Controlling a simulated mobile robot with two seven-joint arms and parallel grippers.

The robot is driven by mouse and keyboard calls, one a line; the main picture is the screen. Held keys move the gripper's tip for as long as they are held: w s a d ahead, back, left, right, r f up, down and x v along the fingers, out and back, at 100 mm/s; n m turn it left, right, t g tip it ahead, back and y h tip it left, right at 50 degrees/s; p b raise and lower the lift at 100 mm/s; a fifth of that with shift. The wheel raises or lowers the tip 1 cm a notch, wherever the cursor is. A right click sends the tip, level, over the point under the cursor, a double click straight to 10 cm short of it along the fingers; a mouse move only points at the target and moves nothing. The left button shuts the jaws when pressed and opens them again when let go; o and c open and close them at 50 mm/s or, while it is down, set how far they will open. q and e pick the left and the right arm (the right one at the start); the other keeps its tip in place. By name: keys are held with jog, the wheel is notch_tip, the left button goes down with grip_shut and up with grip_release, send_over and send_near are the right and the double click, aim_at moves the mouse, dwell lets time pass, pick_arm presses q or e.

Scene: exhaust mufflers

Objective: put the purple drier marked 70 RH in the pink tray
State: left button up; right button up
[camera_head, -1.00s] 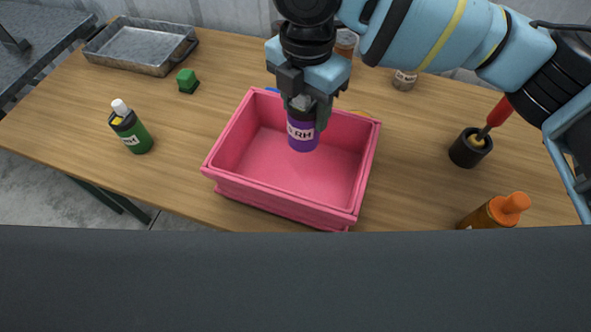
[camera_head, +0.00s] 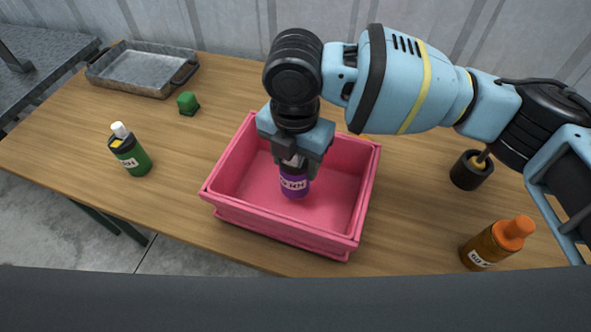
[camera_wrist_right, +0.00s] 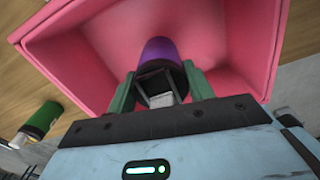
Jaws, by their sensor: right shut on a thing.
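The purple drier (camera_head: 294,184) has a white label, of which only part can be read. It is upright inside the pink tray (camera_head: 228,192), near the middle; I cannot tell whether it touches the floor of the tray. My right gripper (camera_head: 300,158) comes down from above and is shut on the drier's top. In the right wrist view the drier (camera_wrist_right: 160,54) sits between the fingers (camera_wrist_right: 160,88), with the pink walls around it. My left gripper is not in view.
A green bottle (camera_head: 131,153) stands left of the tray, with a green cube (camera_head: 187,103) and a metal tray (camera_head: 142,68) behind. An orange-capped amber bottle (camera_head: 494,245) and a black cup (camera_head: 470,170) are at right. Bare table lies between the green bottle and tray.

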jog(key=shift+f, duration=1.85)
jog(key=shift+f, duration=0.1)
jog(key=o, duration=1)
jog(key=shift+o, duration=0.2)
notch_tip(320, 180, up, 12)
jog(key=shift+r+p, duration=0.1)
jog(key=shift+p, duration=0.2)
